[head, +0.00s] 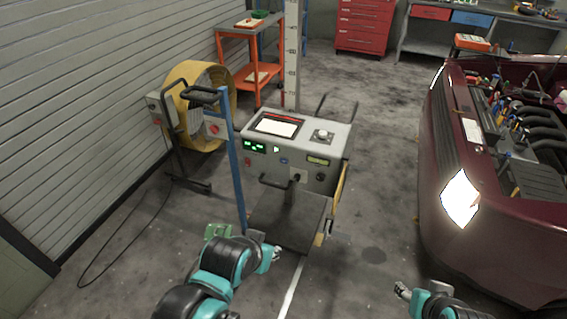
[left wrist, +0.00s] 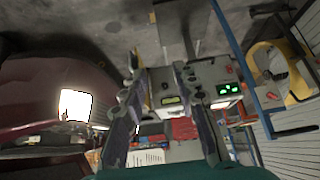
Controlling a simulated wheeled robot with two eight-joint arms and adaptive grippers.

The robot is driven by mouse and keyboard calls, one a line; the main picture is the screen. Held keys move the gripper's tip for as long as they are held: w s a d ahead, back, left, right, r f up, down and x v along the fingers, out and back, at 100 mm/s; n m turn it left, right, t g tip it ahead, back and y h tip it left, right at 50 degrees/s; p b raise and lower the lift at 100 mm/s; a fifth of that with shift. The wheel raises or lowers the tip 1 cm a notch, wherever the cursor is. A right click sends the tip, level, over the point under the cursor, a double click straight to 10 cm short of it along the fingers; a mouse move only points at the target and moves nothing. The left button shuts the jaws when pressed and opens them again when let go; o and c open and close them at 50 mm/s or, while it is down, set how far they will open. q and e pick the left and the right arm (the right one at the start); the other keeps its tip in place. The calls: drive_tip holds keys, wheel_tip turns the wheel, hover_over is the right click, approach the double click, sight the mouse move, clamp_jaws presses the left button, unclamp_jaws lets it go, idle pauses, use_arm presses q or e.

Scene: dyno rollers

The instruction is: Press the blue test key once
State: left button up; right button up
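The blue test key (head: 284,161) is a small blue square on the front panel of the grey test console (head: 310,178). It sits right of the green displays and left of the yellow display. My left gripper (head: 272,254) is below and in front of the panel, apart from the key. In the left wrist view its two dark fingers (left wrist: 157,75) are spread with nothing between them. The console shows beyond them, with its green display right of the fingers; I cannot make out the key there. My right gripper (head: 402,291) is low at the right, far from the console; its fingers are too small to judge.
A grey platform (head: 290,222) with a black handle juts out below the panel. A blue post (head: 236,170) stands at the console's left, near a yellow fan (head: 205,75). A dark red car (head: 455,220) with its engine bay exposed stands at the right. Bare floor lies between.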

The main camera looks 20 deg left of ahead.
use_arm(q)
clamp_jaws()
idle(1.0)
